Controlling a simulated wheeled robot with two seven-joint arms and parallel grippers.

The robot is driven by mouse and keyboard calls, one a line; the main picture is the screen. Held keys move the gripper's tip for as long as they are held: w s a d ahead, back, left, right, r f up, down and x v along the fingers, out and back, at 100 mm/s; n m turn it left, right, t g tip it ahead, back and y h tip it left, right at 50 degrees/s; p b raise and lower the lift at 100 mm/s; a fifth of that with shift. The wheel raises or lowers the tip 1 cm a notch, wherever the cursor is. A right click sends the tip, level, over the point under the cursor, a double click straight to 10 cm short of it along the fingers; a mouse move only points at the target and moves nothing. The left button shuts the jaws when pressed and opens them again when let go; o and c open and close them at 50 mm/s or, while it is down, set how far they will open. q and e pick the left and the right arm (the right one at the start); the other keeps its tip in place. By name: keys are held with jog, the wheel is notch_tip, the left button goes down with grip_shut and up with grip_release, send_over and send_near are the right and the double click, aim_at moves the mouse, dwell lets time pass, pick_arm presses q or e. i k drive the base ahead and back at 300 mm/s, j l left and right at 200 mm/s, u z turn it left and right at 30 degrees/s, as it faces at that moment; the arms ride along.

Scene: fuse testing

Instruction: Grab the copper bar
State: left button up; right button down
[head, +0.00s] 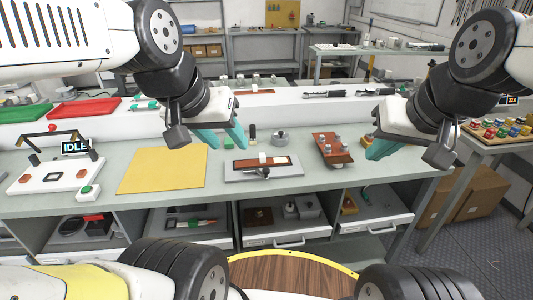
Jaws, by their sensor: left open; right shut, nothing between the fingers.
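No single thing is plainly the copper bar. A flat reddish-brown strip (246,164) lies on a grey plate (234,174) in the middle of the bench, with white blocks and a small dark clamp on it. A reddish-brown block (329,156) with several metal studs stands to its right. My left gripper (228,144) has teal fingers, is open and empty, and hangs above and left of the grey plate. My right gripper (374,155) is shut and empty, to the right of the studded block. One of its fingers is mostly hidden.
A yellow mat (162,170) lies left of the plate. A white tester with an IDLE screen (76,147) and a green button (88,192) stand further left. A round metal weight (280,136) is behind the plate. Red (84,108) and green trays sit back left. Open drawers are below the bench.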

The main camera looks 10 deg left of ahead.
aim_at(262, 161)
jog(key=i+j, duration=0.1)
jog(key=j, duration=0.45)
jog(key=i+j+z, duration=0.1)
jog(key=j, duration=0.45)
jog(key=i+j, duration=0.1)
jog(key=j, duration=0.4)
